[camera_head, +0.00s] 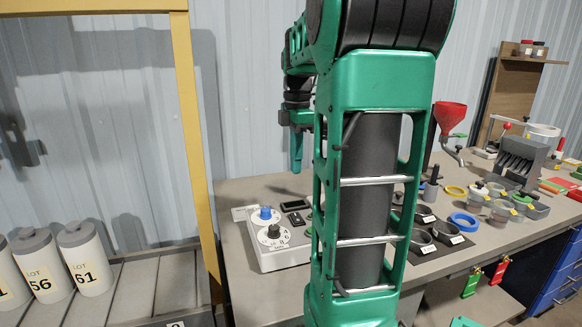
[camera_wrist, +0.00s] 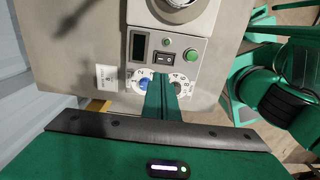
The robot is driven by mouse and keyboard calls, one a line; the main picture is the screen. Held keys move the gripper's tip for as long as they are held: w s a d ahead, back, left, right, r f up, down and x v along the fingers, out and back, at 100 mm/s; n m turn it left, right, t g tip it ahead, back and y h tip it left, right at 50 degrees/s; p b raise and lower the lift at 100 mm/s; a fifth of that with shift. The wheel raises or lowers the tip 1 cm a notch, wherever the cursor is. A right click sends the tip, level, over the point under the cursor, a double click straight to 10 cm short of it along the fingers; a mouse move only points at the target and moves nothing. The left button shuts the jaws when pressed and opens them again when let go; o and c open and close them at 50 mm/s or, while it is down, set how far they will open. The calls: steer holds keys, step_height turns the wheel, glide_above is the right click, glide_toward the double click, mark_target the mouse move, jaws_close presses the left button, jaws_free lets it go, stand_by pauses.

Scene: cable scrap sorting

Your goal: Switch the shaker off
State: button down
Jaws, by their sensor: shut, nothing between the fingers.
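The shaker's pale grey housing (camera_head: 281,261) sits on the bench, its right part hidden behind my arm. Its front has a blue knob (camera_head: 265,212) and a dark-centred knob (camera_head: 273,231) on white dials, with a small dark display or switch (camera_head: 295,205) beside them. The blue knob (camera_wrist: 145,84) and dark knob (camera_wrist: 178,88) flank my gripper (camera_wrist: 161,78). My gripper (camera_head: 297,170) is shut and empty, pointing down above and beyond the panel in the head view.
Black mats with labelled dishes (camera_head: 448,239) and a blue ring (camera_head: 464,222) lie right of my arm. A red funnel (camera_head: 450,117) stands behind. A yellow post (camera_head: 190,130) and numbered white canisters (camera_head: 85,262) stand left. A white label card (camera_wrist: 107,78) lies beside the panel.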

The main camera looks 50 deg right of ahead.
steer(key=shift+s+a+r, duration=0.2)
steer(key=shift+s+a, duration=0.05)
steer(key=shift+s, duration=0.2)
step_height(320, 180, up, 14)
steer(key=s+a, duration=0.1)
steer(key=shift+s, duration=0.35)
steer(key=shift+a+f, duration=0.1)
steer(key=shift+f, duration=0.05)
stand_by(0.6)
steer(key=s+a+f+m, duration=0.4)
steer(key=a+f+m, duration=0.1)
steer(key=f, duration=0.4)
steer(key=s+a+f+m, duration=0.5)
steer(key=f+m, duration=0.2)
steer(key=f, duration=0.3)
steer(key=s+a+f+m, duration=0.4)
steer(key=a+f+m, duration=0.1)
steer(key=f, duration=0.4)
steer(key=shift+s+a+f+m, duration=0.2)
steer(key=shift+s+m, duration=0.05)
steer(key=shift+m, duration=0.35)
